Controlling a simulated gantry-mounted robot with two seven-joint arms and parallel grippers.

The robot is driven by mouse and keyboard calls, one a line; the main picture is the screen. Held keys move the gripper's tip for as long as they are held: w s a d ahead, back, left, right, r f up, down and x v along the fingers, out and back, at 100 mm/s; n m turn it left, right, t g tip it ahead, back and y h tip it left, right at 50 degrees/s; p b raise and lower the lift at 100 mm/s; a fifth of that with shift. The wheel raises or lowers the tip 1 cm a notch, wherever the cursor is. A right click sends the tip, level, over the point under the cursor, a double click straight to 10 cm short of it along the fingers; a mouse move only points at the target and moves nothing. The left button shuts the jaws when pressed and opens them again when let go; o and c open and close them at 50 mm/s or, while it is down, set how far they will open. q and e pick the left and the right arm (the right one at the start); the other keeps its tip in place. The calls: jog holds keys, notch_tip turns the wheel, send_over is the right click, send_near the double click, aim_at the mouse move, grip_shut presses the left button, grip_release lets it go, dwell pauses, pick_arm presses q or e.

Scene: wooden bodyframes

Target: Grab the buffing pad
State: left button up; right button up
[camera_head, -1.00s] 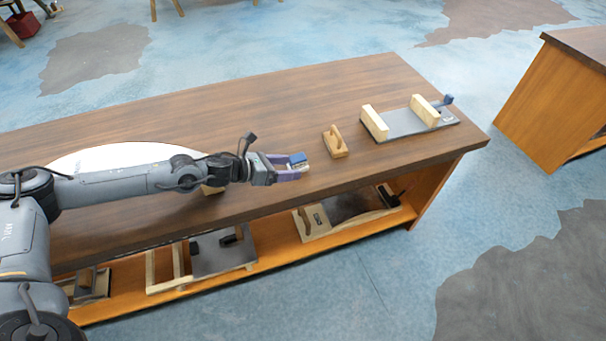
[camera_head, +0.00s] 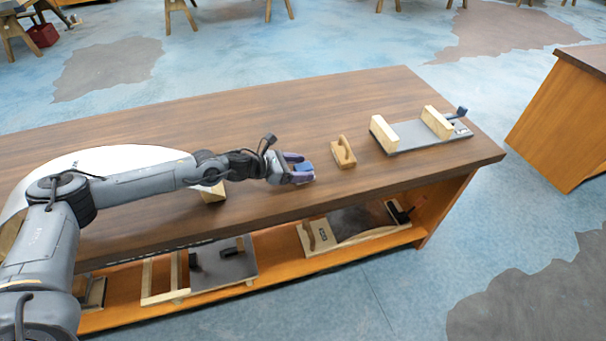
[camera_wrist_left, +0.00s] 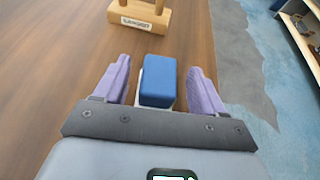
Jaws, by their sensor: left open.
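The buffing pad appears to be the small block with a blue top (camera_head: 303,167) and a pale lower part, on the wooden table near its front edge. My left gripper (camera_head: 301,169) is open, with its purple fingers on either side of the block. In the left wrist view the blue block (camera_wrist_left: 158,84) lies between the two spread fingers, with a visible gap on each side. The pale lower part shows along its left and near edges. My right gripper is not in view.
A wooden block with a handle (camera_head: 343,153) stands just right of the gripper. A grey plate with wooden bars (camera_head: 408,139) lies farther right. Another wooden block (camera_head: 213,192) is partly hidden below my left arm. The table's (camera_head: 270,110) back middle is clear.

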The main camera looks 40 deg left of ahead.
aim_at(309, 167)
pick_arm(q)
jog(key=x, duration=0.3)
jog(key=shift+w+b, duration=0.2)
jog(key=shift+b, duration=0.1)
jog(key=c, duration=1.1)
